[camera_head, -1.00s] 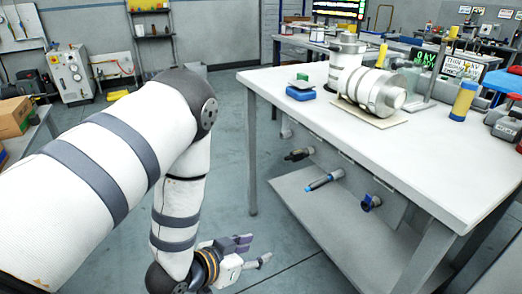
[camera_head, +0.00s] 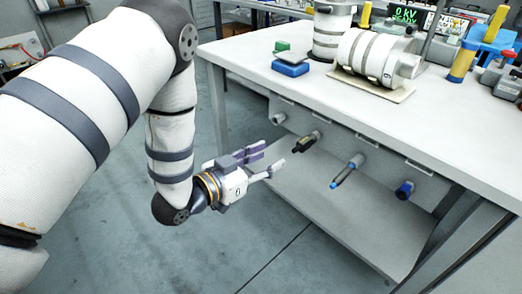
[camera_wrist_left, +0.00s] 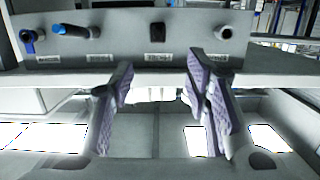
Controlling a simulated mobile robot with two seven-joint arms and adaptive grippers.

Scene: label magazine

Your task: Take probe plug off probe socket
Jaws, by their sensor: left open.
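Several fittings sit in a row on the grey panel under the table's front edge. They are a long blue-and-dark plug (camera_head: 347,171), a dark plug (camera_head: 305,141), a blue fitting (camera_head: 404,190) and a grey stub (camera_head: 279,118). The labels are too blurred to tell which is the probe plug. The wrist view shows the long plug (camera_wrist_left: 72,31), dark plug (camera_wrist_left: 157,34), blue fitting (camera_wrist_left: 28,40) and grey stub (camera_wrist_left: 224,33). My left gripper (camera_head: 271,157) is open and empty, left of the dark plug and apart from the panel. My right gripper is out of view.
The white table (camera_head: 440,122) carries a large ribbed cylinder (camera_head: 372,54) on a board, blue and green blocks (camera_head: 290,68) and a yellow tube (camera_head: 462,62). A lower shelf (camera_head: 345,218) lies under the panel. The floor to its left is clear.

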